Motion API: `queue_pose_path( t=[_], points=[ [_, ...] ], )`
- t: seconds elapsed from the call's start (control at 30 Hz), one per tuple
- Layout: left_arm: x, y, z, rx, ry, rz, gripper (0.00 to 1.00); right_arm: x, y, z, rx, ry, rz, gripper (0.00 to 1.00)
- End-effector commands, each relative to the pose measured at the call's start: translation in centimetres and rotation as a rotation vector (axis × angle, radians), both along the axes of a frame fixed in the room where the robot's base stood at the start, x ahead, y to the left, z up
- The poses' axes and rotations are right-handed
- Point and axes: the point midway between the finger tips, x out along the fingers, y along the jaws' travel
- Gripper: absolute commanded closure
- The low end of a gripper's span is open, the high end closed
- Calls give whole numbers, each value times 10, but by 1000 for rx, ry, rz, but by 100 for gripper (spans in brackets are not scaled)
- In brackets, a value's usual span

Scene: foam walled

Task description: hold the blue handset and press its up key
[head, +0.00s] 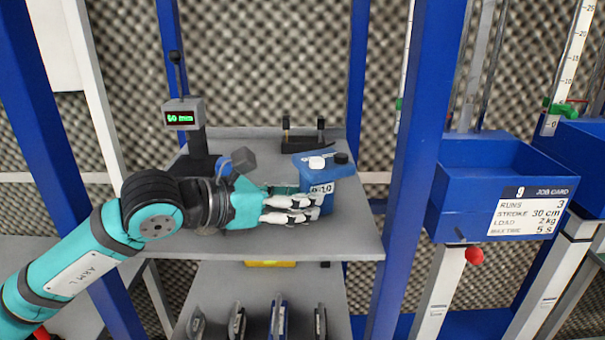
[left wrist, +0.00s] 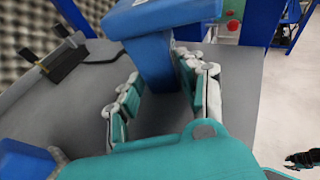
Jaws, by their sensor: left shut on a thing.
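The blue handset (head: 318,172) stands upright on the grey shelf, with a wider head on top and a label on its front. A white key (head: 317,162) and a black key (head: 341,158) show on its top; I cannot read any marks on them. My left gripper (head: 305,205) is shut on the handset's body below the head. In the left wrist view the fingers lie on both sides of the blue handset (left wrist: 152,60); its keys are hidden there. My right gripper is not in the head view; a dark shape at the left wrist view's lower right may be it.
A post with a green-lit display (head: 180,117) stands at the shelf's back left. A dark two-post fixture (head: 303,135) is behind the handset. Blue uprights (head: 408,150) flank the shelf. A blue bin (head: 460,165) with a job card is at right. The shelf's front right is clear.

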Motion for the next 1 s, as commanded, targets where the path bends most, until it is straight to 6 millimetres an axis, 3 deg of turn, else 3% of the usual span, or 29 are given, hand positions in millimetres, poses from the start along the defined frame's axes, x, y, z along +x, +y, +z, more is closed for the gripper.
queue_pose_path(
  t=[0.17,1.0],
  points=[
    [0,0,-1,0,2,-1,80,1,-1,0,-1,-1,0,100],
    [0,0,-1,1,2,-1,80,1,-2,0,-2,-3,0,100]
  ],
)
